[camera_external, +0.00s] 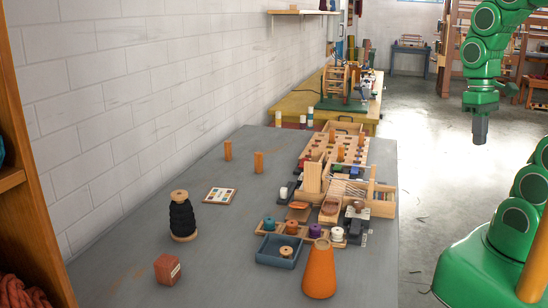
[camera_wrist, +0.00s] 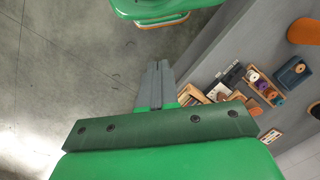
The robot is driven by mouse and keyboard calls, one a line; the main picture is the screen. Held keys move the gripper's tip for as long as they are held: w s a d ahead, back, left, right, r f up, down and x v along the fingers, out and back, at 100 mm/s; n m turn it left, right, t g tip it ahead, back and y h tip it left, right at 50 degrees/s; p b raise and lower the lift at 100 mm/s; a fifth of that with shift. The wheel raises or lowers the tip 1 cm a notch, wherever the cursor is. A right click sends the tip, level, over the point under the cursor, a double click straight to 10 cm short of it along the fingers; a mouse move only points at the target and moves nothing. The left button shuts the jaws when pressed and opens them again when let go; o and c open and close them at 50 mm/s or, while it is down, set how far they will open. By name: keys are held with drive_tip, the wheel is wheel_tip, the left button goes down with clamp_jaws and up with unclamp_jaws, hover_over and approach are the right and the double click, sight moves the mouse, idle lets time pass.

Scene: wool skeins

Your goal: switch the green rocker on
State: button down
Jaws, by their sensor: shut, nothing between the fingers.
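I cannot make out a green rocker in either view; it may be hidden or too small to tell. My gripper (camera_external: 480,138) hangs pointing down at the right of the external view, over the floor and to the right of the grey table (camera_external: 110,262). Its fingers are together and empty. In the wrist view my gripper (camera_wrist: 158,68) shows shut against the bare floor, with the table edge to its right.
On the table stand wooden trays (camera_external: 378,208), a blue tray (camera_external: 268,258), an orange cone (camera_external: 319,272), a black yarn spool (camera_external: 182,218) and a red-brown block (camera_external: 167,269). A yellow table (camera_external: 295,103) stands behind. The floor (camera_external: 430,190) beside the table is clear.

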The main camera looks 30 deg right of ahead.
drive_tip(key=w+a+r+n, duration=0.2)
drive_tip(key=w+r, duration=0.1)
drive_tip(key=w, duration=1.1)
drive_tip(key=n+y, duration=0.3)
drive_tip(key=n, duration=0.4)
hover_over(337, 168)
drive_tip(key=w+d, duration=0.3)
drive_tip(key=d, duration=0.1)
wheel_tip(337, 168, down, 14)
drive_tip(key=shift+w+f+g, duration=0.2)
drive_tip(key=shift+w+g, duration=0.15)
drive_tip(key=shift+g, duration=0.05)
drive_tip(key=shift+a+f, duration=0.1)
drive_tip(key=x, duration=1.4)
drive_tip(key=shift+d, duration=0.3)
